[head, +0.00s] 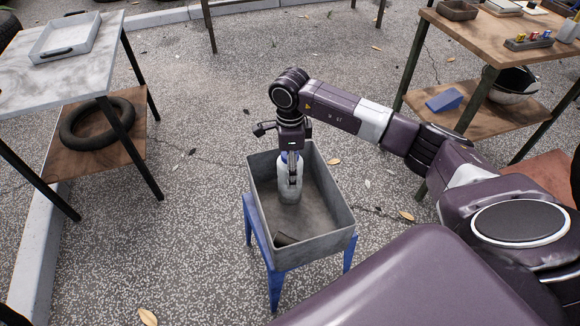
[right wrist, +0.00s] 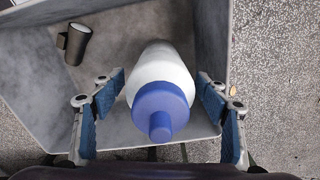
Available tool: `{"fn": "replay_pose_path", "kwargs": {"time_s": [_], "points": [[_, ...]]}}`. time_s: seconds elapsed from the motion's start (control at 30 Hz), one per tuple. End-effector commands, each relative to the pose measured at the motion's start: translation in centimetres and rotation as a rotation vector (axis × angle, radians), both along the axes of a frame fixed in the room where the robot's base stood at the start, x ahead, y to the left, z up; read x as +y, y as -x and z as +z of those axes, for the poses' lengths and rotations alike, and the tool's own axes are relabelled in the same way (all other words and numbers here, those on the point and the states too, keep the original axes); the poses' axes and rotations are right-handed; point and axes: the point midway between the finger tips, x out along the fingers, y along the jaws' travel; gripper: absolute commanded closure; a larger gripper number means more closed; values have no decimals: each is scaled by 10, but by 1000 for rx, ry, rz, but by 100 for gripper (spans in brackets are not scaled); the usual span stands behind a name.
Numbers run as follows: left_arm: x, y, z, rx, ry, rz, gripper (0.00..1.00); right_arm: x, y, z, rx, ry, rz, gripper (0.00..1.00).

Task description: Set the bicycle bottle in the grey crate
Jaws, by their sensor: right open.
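The bicycle bottle (head: 289,185) is pale with a blue cap and stands inside the grey crate (head: 330,235), towards its back left part. In the right wrist view, the bottle (right wrist: 162,85) is seen from above, cap towards the camera. My right gripper (head: 292,172) comes down over the bottle from above. Its blue-padded fingers (right wrist: 163,112) are open on both sides of the bottle, with a gap visible on each side. The crate (right wrist: 30,62) also shows in the right wrist view. My left gripper is not in view.
The crate rests on a blue stand (head: 274,285). A table (head: 100,45) with a grey tray (head: 65,38) stands at left, a wooden workbench (head: 480,38) at right.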

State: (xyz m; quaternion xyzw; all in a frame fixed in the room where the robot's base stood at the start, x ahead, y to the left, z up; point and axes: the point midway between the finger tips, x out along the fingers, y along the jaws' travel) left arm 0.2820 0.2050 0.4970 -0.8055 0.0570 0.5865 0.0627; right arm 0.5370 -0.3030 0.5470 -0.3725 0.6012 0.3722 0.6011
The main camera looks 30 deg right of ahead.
Motion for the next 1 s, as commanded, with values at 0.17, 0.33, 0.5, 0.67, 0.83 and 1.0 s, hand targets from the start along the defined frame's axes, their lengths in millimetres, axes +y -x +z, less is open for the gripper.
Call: {"fn": "replay_pose_path", "kwargs": {"time_s": [0.17,0.33,0.5,0.67,0.83,1.0], "points": [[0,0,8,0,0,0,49,0,-1,31,-5,0,2,32],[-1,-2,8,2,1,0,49,0,-1,69,-4,0,1,32],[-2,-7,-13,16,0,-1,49,0,-1,100,-4,0,0,32],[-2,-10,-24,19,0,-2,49,0,-1,116,-2,-1,0,32],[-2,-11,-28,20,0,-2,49,0,0,120,0,0,0,32],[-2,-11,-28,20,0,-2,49,0,0,120,0,-1,0,32]]}}
